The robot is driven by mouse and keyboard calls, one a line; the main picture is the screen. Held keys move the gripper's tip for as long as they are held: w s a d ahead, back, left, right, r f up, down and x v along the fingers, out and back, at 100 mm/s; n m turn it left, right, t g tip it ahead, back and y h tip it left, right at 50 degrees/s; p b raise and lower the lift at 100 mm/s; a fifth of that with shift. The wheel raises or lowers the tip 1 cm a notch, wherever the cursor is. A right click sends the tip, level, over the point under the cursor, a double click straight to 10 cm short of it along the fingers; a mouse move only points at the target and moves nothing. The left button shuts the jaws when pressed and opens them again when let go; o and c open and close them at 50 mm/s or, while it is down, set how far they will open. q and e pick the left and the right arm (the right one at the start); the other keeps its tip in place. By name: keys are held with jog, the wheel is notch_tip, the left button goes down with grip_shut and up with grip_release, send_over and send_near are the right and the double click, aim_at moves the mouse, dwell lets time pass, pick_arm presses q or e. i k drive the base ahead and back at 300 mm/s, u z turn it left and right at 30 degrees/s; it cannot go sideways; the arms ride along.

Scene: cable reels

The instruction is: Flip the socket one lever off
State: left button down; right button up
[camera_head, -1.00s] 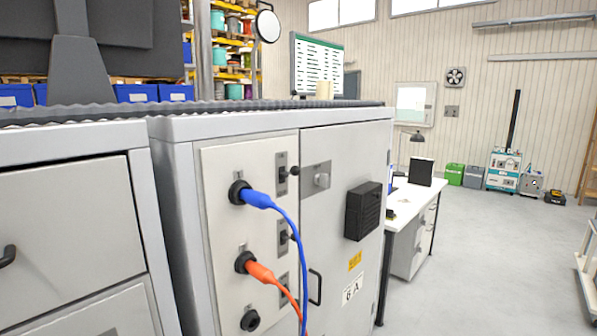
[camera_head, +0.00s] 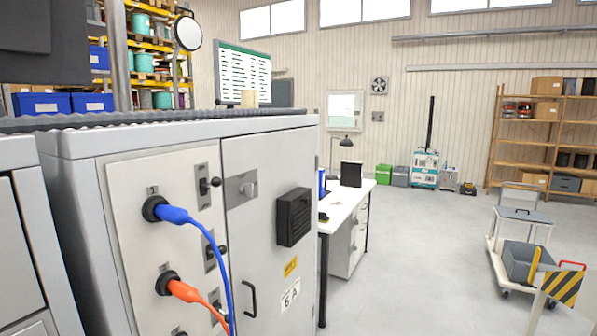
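A grey cabinet (camera_head: 265,150) fills the left half of the view, with a pale socket panel (camera_head: 130,200) on its face. The top socket has a blue plug and cable (camera_head: 176,214) in it. The socket below has an orange plug (camera_head: 184,291) in it. Beside the top socket is a black lever (camera_head: 211,183) on a grey plate. A second lever (camera_head: 216,251) sits lower, partly behind the blue cable. A further socket (camera_head: 179,331) is cut off at the bottom edge. The lever positions are too small to read surely. Neither gripper is in view.
The cabinet door has a black box (camera_head: 293,217) and a handle (camera_head: 250,299). A white desk (camera_head: 345,207) stands behind the cabinet. A cart (camera_head: 515,255) and a striped barrier (camera_head: 562,287) are at right. The floor between is clear.

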aim_at(215, 182)
jog(key=z, duration=1.1)
jog(key=i, duration=3.35)
jog(key=u, duration=3.2)
